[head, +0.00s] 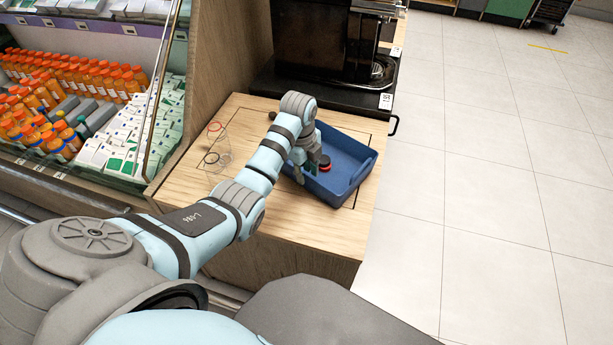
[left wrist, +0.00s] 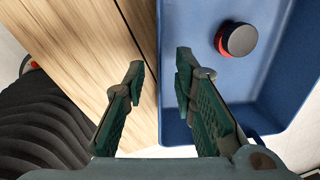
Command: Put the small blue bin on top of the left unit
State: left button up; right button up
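The small blue bin (head: 352,178) sits on the light wooden counter, near its right side. A round black and red object (head: 325,163) lies in it; it also shows in the left wrist view (left wrist: 237,39). My left gripper (head: 300,172) reaches down at the bin's left side. In the left wrist view my left gripper (left wrist: 160,78) has its fingers apart, one over the wood outside and one over the inside of the bin (left wrist: 205,20), with the bin's wall between them. My right gripper is not in view. Which unit is the left unit is not clear.
The wooden counter (head: 310,235) has a wire-like item (head: 215,155) at its left. A black machine (head: 325,45) stands behind. A chilled display case with orange bottles (head: 85,75) and cartons (head: 120,150) is at left. Open tiled floor (head: 480,200) lies to the right.

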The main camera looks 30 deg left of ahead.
pick_arm(q)
notch_tip(320, 180, up, 8)
jog(key=p, duration=0.1)
jog(key=shift+s+f, duration=0.25)
jog(key=shift+s, duration=0.15)
